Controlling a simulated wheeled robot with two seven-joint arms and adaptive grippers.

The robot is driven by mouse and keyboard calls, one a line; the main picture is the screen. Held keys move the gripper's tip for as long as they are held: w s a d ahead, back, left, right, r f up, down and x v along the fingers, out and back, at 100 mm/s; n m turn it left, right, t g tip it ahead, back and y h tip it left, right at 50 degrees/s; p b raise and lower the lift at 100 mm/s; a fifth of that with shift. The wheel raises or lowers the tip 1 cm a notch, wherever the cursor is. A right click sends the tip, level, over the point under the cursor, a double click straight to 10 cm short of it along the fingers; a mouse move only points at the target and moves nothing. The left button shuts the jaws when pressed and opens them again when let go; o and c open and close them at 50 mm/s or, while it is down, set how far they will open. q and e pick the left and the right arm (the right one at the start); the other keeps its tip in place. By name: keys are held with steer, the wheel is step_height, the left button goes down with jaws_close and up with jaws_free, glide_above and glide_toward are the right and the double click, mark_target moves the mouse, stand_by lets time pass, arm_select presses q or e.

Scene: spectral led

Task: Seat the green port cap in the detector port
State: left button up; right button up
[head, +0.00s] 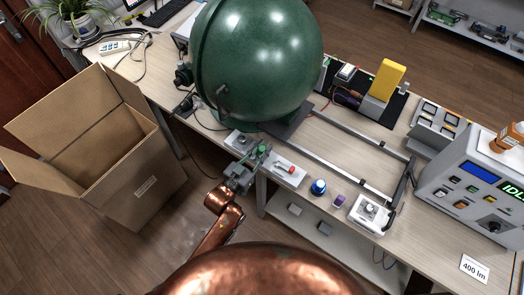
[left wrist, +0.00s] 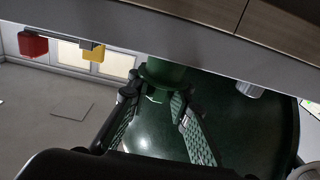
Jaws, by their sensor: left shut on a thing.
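The green port cap (head: 264,148) is a small green cylinder held at the tips of my left gripper (head: 255,158). In the left wrist view the cap (left wrist: 166,74) sits between the two ridged fingers of my left gripper (left wrist: 157,92), which are shut on it. The large dark green sphere (head: 265,60) stands on the bench beyond the gripper, apart from the cap in the head view. A black fitting (head: 183,75) is on the sphere's left side. I cannot clearly make out the detector port's opening. My right gripper is not in view.
Near the gripper on the bench (head: 325,140) are a grey plate with a knob (head: 240,143), a white plate with a red part (head: 286,171) and a blue round item (head: 318,187). An open cardboard box (head: 135,190) stands left. Metal rails (head: 350,135) run right of the sphere.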

mark_target(263, 147)
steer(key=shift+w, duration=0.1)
arm_select(q)
steer(key=shift+r, duration=0.5)
step_height(263, 147, up, 2)
steer(key=shift+r+p, duration=0.25)
steer(key=shift+p, duration=0.45)
steer(key=s+a+r+p, duration=0.3)
steer(key=s+a+r, duration=0.6)
steer(key=a, duration=0.2)
steer(key=shift+r, duration=0.25)
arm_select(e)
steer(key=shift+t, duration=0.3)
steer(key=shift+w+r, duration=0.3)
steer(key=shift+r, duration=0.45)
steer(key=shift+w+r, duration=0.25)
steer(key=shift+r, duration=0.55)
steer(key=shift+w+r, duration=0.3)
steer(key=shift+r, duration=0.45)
arm_select(q)
steer(key=shift+w, duration=0.1)
